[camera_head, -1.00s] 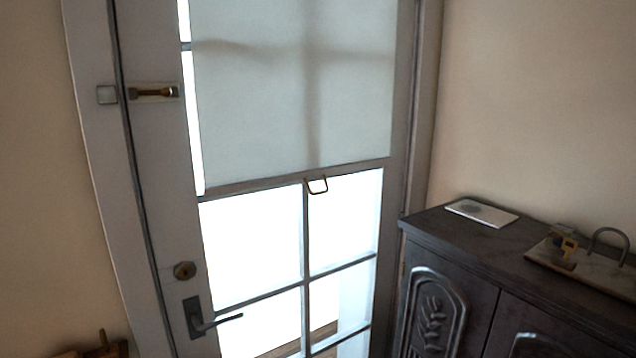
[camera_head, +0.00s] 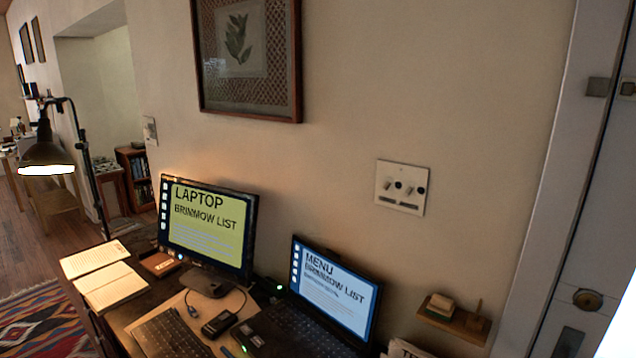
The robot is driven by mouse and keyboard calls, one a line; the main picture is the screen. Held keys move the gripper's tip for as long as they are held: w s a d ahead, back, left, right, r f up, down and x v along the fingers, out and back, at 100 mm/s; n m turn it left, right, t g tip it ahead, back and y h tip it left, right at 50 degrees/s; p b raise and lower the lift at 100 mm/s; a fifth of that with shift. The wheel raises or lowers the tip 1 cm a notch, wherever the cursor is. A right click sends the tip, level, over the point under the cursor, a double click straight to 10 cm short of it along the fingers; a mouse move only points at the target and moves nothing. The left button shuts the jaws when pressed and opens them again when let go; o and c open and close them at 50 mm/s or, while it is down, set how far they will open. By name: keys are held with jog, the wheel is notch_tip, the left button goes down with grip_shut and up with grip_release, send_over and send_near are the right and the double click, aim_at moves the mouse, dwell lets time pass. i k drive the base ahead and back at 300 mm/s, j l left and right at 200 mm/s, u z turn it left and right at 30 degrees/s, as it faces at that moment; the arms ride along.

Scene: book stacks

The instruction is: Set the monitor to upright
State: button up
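The monitor (camera_head: 208,226) stands on a dark desk against the wall, left of centre. Its screen is lit yellow-green and reads "LAPTOP". It rests on a dark stand (camera_head: 208,283) and looks close to upright; I cannot tell any slight tilt. An open laptop (camera_head: 335,287) with a blue-white screen stands to its right. My gripper is not in view.
A keyboard (camera_head: 172,333), a small black device (camera_head: 220,323) and an open notebook (camera_head: 103,279) crowd the desk. A lamp (camera_head: 46,150) stands at the left. A small wall shelf (camera_head: 455,322) is right of the laptop. Open floor (camera_head: 40,248) lies at the left.

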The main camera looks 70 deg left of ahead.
aim_at(209, 228)
jog(key=j+u, duration=0.15)
jog(key=u, duration=1.55)
